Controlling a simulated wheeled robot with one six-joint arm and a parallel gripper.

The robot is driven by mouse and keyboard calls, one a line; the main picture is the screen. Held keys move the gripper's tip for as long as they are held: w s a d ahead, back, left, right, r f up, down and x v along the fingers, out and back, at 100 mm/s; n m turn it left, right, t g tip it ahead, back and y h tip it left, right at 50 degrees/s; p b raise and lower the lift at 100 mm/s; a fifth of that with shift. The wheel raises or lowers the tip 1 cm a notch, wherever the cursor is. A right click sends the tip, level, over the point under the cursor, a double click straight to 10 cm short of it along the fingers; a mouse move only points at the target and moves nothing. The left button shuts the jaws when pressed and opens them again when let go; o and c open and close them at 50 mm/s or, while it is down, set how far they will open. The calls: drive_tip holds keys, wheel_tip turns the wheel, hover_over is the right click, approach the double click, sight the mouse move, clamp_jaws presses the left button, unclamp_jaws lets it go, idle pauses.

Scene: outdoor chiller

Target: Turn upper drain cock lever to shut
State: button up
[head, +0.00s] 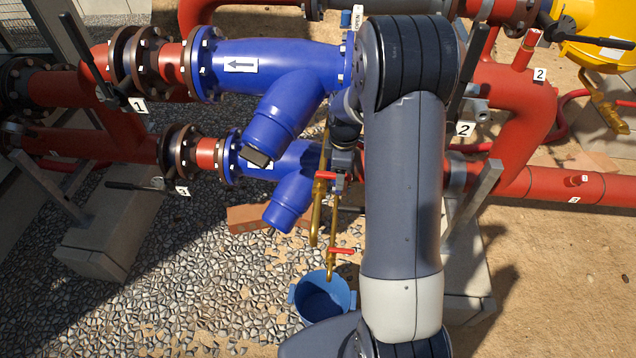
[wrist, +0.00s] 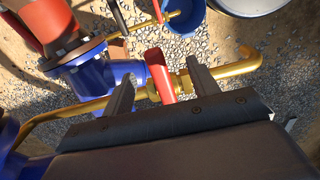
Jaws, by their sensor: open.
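The upper drain cock's red lever (head: 329,176) is on a brass drain pipe (head: 316,210) below the blue strainers. In the wrist view this red lever (wrist: 158,76) stands out from the brass pipe (wrist: 226,70), roughly crosswise to it. My gripper (wrist: 160,69) is open, with one finger on each side of the lever. The lever shows gaps to both fingers; I cannot tell whether either touches it lower down. In the head view my gripper (head: 344,160) is partly hidden by my arm, just above and right of the lever.
A lower red lever (head: 341,251) on a second brass cock hangs over a blue bucket (head: 322,300). Blue strainers (head: 275,62) and red pipes (head: 100,145) crowd the left and top. Black valve handles (head: 135,186) stick out.

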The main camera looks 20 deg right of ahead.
drive_tip(key=shift+o, duration=0.8)
wheel_tip(320, 180, up, 7)
drive_tip(key=p, duration=0.5)
wheel_tip(320, 180, up, 11)
drive_tip(key=b, duration=0.1)
drive_tip(key=shift+f, duration=0.15)
